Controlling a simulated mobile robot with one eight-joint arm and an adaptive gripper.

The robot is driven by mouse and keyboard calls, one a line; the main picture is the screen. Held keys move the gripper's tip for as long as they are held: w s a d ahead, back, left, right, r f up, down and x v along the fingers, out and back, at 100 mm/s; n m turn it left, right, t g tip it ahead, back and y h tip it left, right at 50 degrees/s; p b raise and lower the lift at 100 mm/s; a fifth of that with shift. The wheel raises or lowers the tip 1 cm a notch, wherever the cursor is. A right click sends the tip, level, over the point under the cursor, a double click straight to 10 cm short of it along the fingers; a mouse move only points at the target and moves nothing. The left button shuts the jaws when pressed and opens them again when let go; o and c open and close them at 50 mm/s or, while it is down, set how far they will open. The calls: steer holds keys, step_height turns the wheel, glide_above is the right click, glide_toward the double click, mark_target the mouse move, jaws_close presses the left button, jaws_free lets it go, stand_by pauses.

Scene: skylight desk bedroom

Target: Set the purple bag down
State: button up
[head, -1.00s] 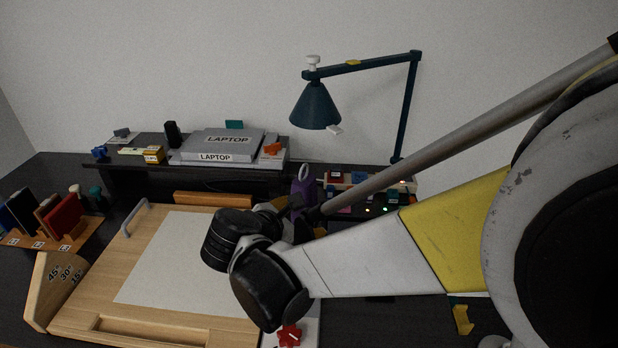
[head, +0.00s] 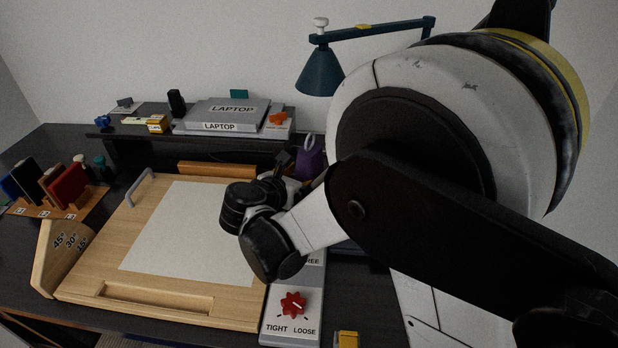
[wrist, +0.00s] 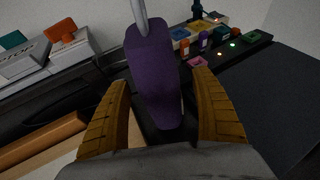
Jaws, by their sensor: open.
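The purple bag (wrist: 153,80) is upright in the wrist view, with a grey loop or handle at its top. It stands between and just beyond the two yellow-brown fingers of my gripper (wrist: 162,112). The fingers are spread, with a gap on each side of the bag. In the head view the bag (head: 309,158) shows behind the desk board, partly hidden by my arm. My gripper (head: 287,160) is beside it there, its fingertips small and dark. Whether the bag's base touches the desk is hard to tell.
A tilted wooden drawing board (head: 110,275) fills the desk's middle. A shelf with a laptop (head: 222,110) stands behind it. A panel with a red knob (head: 293,304) is at its right. In the wrist view, small coloured blocks and a lit panel (wrist: 228,50) lie right of the bag.

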steer(key=shift+x, duration=0.9)
steer(key=c, duration=1.5)
steer(key=shift+o, duration=0.2)
